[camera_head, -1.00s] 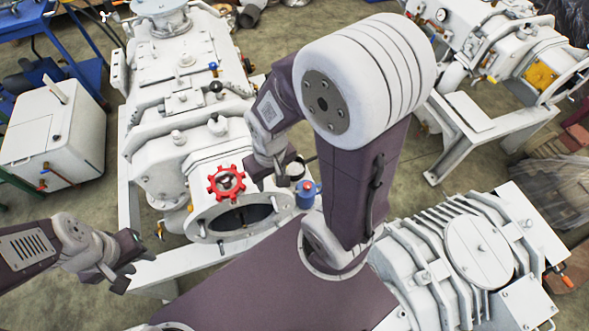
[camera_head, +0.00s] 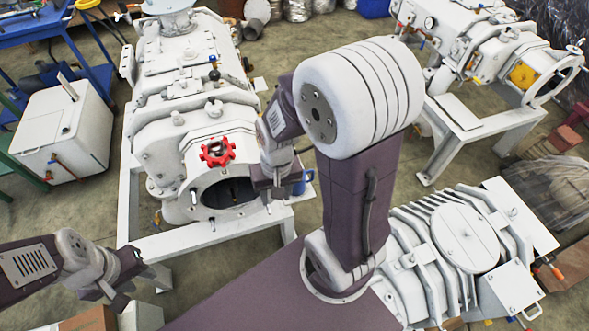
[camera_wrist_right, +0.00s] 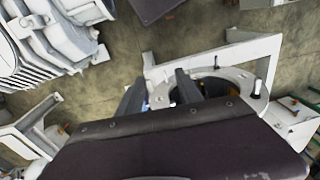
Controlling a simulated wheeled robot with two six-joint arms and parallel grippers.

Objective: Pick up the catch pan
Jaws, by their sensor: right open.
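I cannot make out a catch pan for certain in either view. The white screw vacuum (camera_head: 165,160) stands on a white frame, with a red handwheel (camera_head: 217,152) above its round open port (camera_head: 232,194). My right gripper (camera_head: 272,188) is in front of the port's right side, and its fingertips are small and partly unclear. In the right wrist view its two dark fingers (camera_wrist_right: 160,92) are spread apart, with the port (camera_wrist_right: 215,86) just beyond them. My left gripper (camera_head: 132,284) is at the lower left, its fingers apart and empty, away from the machine.
A blue object (camera_head: 304,181) is partly hidden behind my right gripper. A finned white machine (camera_head: 465,240) stands at the right. Another pump (camera_head: 490,50) is at the upper right, a white box (camera_head: 62,130) at the left. Bare floor (camera_head: 440,180) lies between the machines.

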